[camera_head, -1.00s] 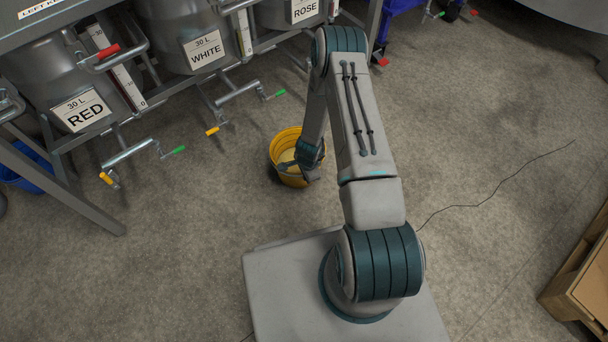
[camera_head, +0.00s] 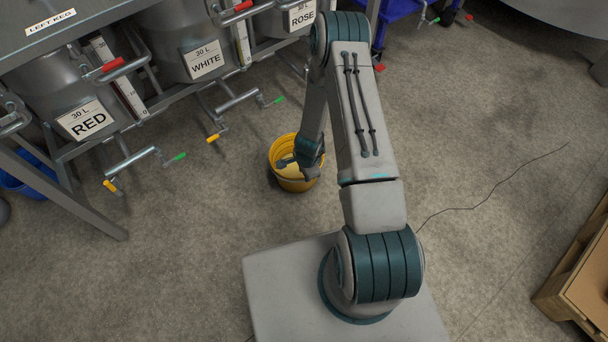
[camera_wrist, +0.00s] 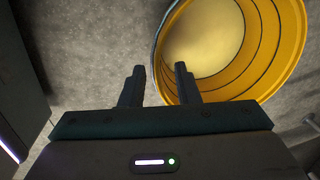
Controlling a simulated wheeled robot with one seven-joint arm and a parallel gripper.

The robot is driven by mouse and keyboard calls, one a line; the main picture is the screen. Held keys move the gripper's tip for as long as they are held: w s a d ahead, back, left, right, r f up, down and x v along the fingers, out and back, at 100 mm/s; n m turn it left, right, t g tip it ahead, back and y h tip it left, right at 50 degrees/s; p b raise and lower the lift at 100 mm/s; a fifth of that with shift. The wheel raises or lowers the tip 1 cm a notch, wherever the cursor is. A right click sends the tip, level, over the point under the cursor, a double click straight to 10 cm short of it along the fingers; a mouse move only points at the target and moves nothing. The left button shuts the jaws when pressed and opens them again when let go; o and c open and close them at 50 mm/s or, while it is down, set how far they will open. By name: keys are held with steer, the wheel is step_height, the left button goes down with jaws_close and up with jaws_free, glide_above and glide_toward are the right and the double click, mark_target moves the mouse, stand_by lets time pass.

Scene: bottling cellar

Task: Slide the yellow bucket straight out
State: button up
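The yellow bucket (camera_head: 289,182) stands upright on the floor in front of the keg rack, partly covered by my arm. In the wrist view the bucket (camera_wrist: 283,50) fills the upper right. I look down into it at a pale yellow inside; I cannot tell whether that is liquid or the bottom. My gripper (camera_wrist: 160,73) is at the bucket's left rim in that view. Its fingers are apart, with a clear gap. The left finger shows over the floor outside the bucket, the right finger over its inside. The rim's edge runs between them, and I see no finger closed on it.
Kegs labelled RED (camera_head: 86,119), WHITE (camera_head: 206,60) and ROSE (camera_head: 302,14) sit in the metal rack, with handled pipes (camera_head: 236,101) sticking out. A wooden crate (camera_head: 580,275) stands at right. A thin cable (camera_head: 475,207) lies on open floor. A blue container (camera_head: 20,183) is far left.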

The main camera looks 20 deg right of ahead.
step_height(320, 180, up, 7)
steer(key=p, duration=0.2)
steer(key=shift+s, duration=0.4)
steer(key=shift+d, duration=0.1)
step_height(320, 180, up, 39)
steer(key=a+n+t+y+p, duration=0.1)
steer(key=a+n+p, duration=0.2)
steer(key=n+p, duration=0.75)
steer(key=s+r+n+p, duration=0.1)
steer(key=s+r+p, duration=0.5)
steer(key=r, duration=0.6)
steer(key=s+d+r+n+p, duration=0.1)
steer(key=s+r+n+p, duration=0.1)
steer(key=s+r+p, duration=0.3)
steer(key=s+d+r+n+h+p, duration=0.1)
steer(key=s+r+p, duration=0.5)
steer(key=r, duration=1.3)
steer(key=n+p, duration=0.1)
steer(key=p, duration=0.3)
steer(key=shift+s+r, duration=0.35)
